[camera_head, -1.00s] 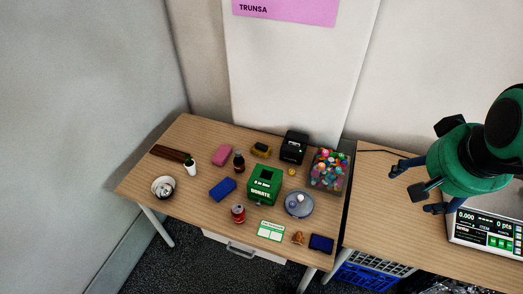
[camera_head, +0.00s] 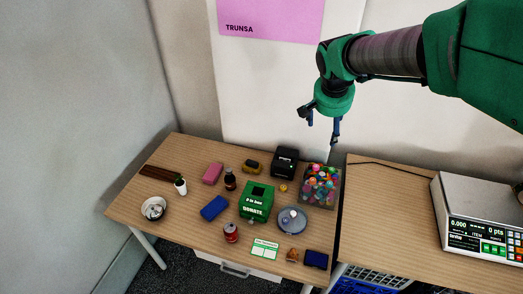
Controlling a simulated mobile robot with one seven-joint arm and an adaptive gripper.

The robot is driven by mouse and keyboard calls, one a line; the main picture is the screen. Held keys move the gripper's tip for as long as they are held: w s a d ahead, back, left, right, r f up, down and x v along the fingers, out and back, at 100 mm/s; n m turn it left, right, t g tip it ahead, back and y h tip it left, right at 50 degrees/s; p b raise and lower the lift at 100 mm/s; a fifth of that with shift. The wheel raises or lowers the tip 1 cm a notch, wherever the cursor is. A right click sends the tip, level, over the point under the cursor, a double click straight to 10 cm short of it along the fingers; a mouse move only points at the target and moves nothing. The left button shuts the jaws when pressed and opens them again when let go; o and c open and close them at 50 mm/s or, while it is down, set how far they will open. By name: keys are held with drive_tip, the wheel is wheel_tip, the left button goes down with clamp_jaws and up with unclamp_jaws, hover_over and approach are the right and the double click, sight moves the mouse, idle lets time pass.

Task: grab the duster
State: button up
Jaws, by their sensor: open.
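I cannot tell for sure which item on the left table is the duster. Small block-like items there are a yellow and black one (camera_head: 251,166) at the back, a pink block (camera_head: 213,173) left of it, and a blue block (camera_head: 215,207) nearer the front. My gripper (camera_head: 322,123) is open and empty, pointing down. In the picture it shows above the back right of the table, over the clear box of colourful balls (camera_head: 320,186), apart from all the items.
A green donation box (camera_head: 257,201) stands mid-table, with a black printer-like device (camera_head: 285,162) behind and a round grey lidded item (camera_head: 292,220) beside it. A dark bottle (camera_head: 230,179) and red can (camera_head: 231,232) stand nearby. A scale (camera_head: 480,215) sits on the right table.

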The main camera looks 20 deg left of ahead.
drive_tip(key=w+a+f, duration=0.4)
drive_tip(key=a+f, duration=0.2)
drive_tip(key=a, duration=0.2)
drive_tip(key=w+a+f, duration=0.4)
drive_tip(key=a+f, duration=0.2)
drive_tip(key=a, duration=0.1)
approach(251, 164)
drive_tip(key=v, duration=0.4)
drive_tip(key=shift+w+a+f, duration=0.1)
drive_tip(key=shift+w+a, duration=0.15)
drive_tip(key=shift+b+x, duration=0.85)
drive_tip(key=shift+x, duration=3.4)
drive_tip(key=shift+s+d+f, duration=0.1)
drive_tip(key=shift+d, duration=0.05)
drive_tip(key=shift+b+x, duration=0.75)
drive_tip(key=shift+x, duration=1.8)
